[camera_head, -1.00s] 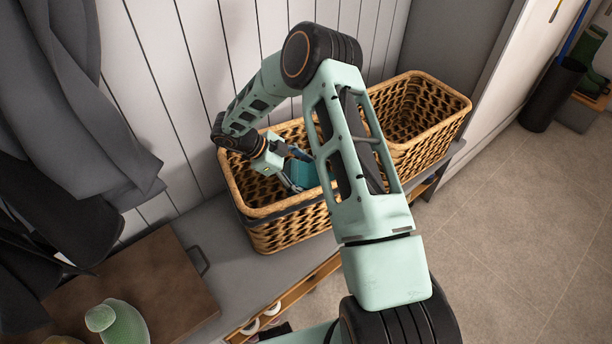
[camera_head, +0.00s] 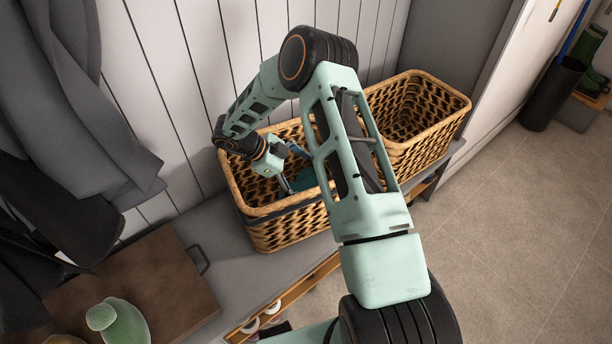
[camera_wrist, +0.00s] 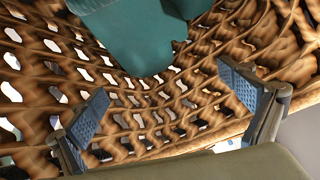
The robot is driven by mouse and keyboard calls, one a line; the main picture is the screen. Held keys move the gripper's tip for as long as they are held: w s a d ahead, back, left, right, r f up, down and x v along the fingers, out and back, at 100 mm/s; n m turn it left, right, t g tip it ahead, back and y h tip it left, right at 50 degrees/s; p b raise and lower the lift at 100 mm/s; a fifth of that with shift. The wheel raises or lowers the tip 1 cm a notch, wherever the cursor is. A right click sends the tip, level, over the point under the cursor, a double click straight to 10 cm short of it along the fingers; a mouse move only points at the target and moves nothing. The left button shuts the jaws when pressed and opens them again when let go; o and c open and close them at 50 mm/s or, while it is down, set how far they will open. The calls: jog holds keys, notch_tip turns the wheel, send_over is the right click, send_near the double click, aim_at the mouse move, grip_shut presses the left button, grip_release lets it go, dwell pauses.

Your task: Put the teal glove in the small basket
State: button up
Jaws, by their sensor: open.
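The teal glove (camera_head: 306,180) is inside the left wicker basket (camera_head: 285,229), partly hidden behind my arm in the head view. In the wrist view the glove (camera_wrist: 135,40) is at the top, beyond my fingertips, with the basket's woven wall (camera_wrist: 150,115) around it. My gripper (camera_head: 293,168) reaches down into this basket. In the wrist view my gripper (camera_wrist: 164,88) is open, with its two fingers wide apart and nothing between them. I cannot tell how much of the glove touches the basket's bottom.
A second wicker basket (camera_head: 438,150) stands close on the right and looks empty. Both stand on a grey bench (camera_head: 225,262) against a white panelled wall (camera_head: 165,100). Grey coats (camera_head: 80,130) hang at the left.

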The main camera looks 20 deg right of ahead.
jog(key=shift+r, duration=0.35)
jog(key=p+v, duration=0.2)
jog(key=v, duration=1)
jog(key=shift+r, duration=0.25)
